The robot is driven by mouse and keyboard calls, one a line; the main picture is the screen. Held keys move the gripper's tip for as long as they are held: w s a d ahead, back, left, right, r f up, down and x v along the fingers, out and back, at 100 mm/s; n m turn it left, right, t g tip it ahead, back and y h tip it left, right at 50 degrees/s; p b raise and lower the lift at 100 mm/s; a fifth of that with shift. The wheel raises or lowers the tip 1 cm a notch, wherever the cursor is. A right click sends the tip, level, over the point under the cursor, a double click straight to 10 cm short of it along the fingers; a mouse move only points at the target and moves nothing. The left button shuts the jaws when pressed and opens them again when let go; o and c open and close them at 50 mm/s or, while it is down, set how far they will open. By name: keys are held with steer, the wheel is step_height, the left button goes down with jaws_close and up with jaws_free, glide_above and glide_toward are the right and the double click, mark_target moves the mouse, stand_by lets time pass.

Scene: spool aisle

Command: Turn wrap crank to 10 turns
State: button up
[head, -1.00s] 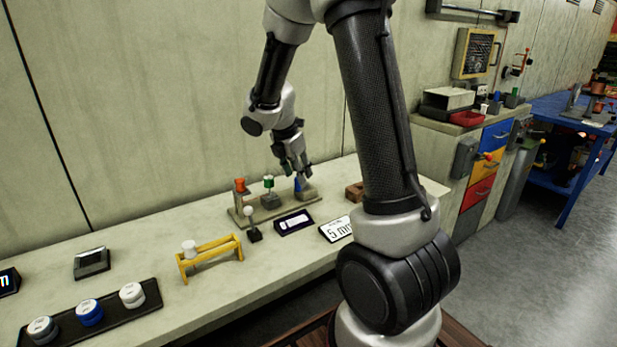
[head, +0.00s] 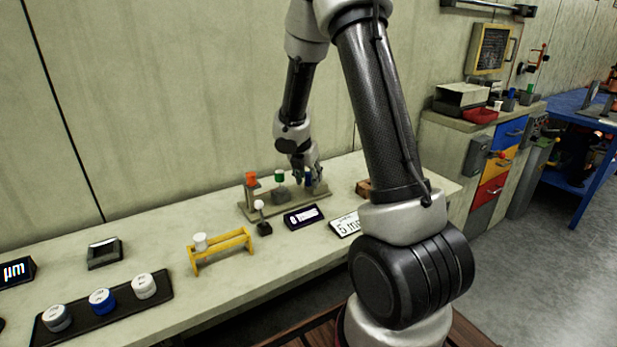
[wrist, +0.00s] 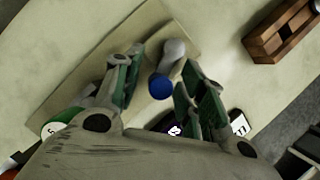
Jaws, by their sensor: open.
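The winding jig (head: 262,212) is a tan base plate on the bench, with an orange spool (head: 251,178), a green-topped part (head: 279,176) and a blue knob (head: 308,177) in a row. I take the blue knob on its grey arm to be the crank handle. In the wrist view the blue knob (wrist: 160,87) shows as a round top beside a grey rounded part (wrist: 174,50). My gripper (head: 305,172) is over the right end of the jig, pointing down. In the wrist view my gripper (wrist: 163,68) is open, with green-padded fingers either side of the knob; contact is not visible.
A dark display (head: 303,217) and a "5 mm" card (head: 346,224) lie in front of the jig. A white-ball lever (head: 260,214), a yellow rack (head: 222,250) and a black tray (head: 165,286) of jars are left. A brown wooden block (head: 363,188) is close on the right.

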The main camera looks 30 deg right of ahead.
steer(key=shift+c, duration=0.5)
jaws_close()
steer(key=shift+w, duration=0.1)
